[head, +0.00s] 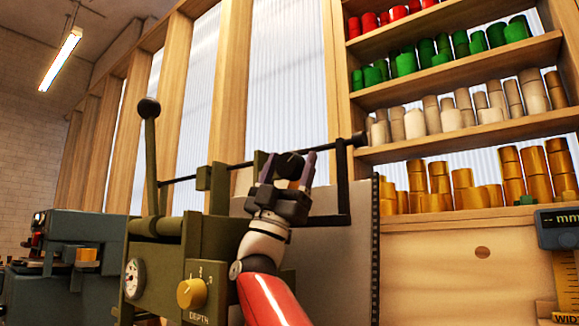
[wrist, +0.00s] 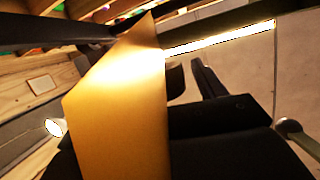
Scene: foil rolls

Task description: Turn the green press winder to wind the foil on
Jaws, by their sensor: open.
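The olive green press (head: 165,255) stands at the centre left in the head view, with a tall ball-topped lever (head: 151,150), a round dial (head: 135,278) and a yellow depth knob (head: 191,293). A thin rod (head: 225,167) runs across its top to a dark end at the right. My gripper (head: 290,170) is open at the press's right side, fingers up. A dark rounded part shows between or behind its fingers; I cannot tell whether it is the winder or whether they touch. In the wrist view a gold, foil-like sheet (wrist: 120,100) fills the middle, hiding much behind it.
A wooden shelf (head: 460,87) at the right holds red, green, pale and gold rolls. A blue-grey machine (head: 75,260) stands left of the press. A grey panel (head: 350,260) stands close behind my arm. A gauge marked mm (head: 560,228) is at the right edge.

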